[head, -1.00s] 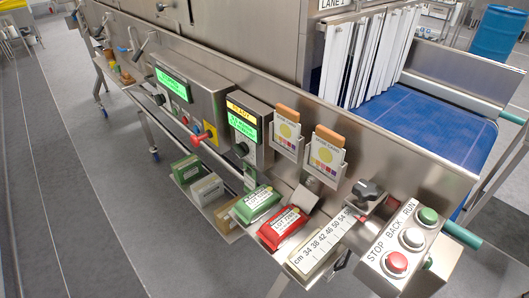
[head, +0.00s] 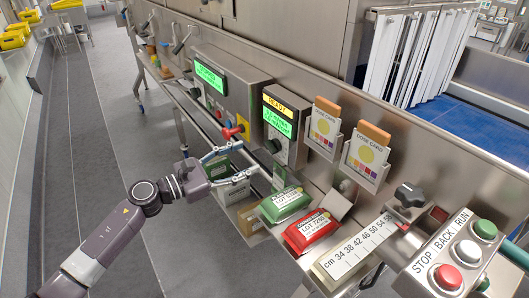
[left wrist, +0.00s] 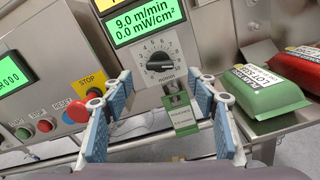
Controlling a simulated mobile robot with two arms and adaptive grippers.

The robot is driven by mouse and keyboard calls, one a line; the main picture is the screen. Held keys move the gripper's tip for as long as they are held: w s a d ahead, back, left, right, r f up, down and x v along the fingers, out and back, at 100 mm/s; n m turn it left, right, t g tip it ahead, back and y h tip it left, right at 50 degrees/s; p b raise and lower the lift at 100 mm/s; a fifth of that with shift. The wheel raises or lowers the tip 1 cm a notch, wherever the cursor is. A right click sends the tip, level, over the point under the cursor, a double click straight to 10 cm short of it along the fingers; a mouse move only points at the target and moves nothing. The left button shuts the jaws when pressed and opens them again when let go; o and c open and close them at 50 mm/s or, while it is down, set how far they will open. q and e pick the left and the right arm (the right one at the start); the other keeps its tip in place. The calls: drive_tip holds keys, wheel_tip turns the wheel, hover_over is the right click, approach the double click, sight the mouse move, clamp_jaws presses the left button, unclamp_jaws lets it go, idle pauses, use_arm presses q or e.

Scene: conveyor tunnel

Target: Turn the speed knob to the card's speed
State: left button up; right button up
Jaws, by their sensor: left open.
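The speed knob (left wrist: 158,61) is a dark round knob on a grey panel, inside a dial scale marked m/min. The green display (left wrist: 145,22) above it reads 9.0 m/min and 0.0 mW/cm². In the head view the knob (head: 272,145) sits under the READY display. My left gripper (head: 238,163) is open and empty, in front of and below the knob. In the left wrist view its fingers (left wrist: 160,78) stand apart on either side of the knob, not visibly touching it. Two dose cards (head: 323,127) (head: 367,157) sit in holders on the rail; their speed is unreadable here.
A red emergency stop (left wrist: 76,110) is left of the knob, by the left finger. Green (head: 284,204) and red (head: 311,233) packs lie at the right. A STOP/BACK/RUN box (head: 455,255) stands at the far right.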

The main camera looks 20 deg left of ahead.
sight(267, 148)
use_arm(q)
drive_tip(key=p+x, duration=0.2)
drive_tip(key=x, duration=0.4)
drive_tip(key=shift+w+r, duration=0.15)
drive_tip(key=shift+w+d, duration=0.45)
drive_tip(key=shift+c, duration=1)
drive_tip(key=c, duration=1)
drive_tip(key=shift+o, duration=0.2)
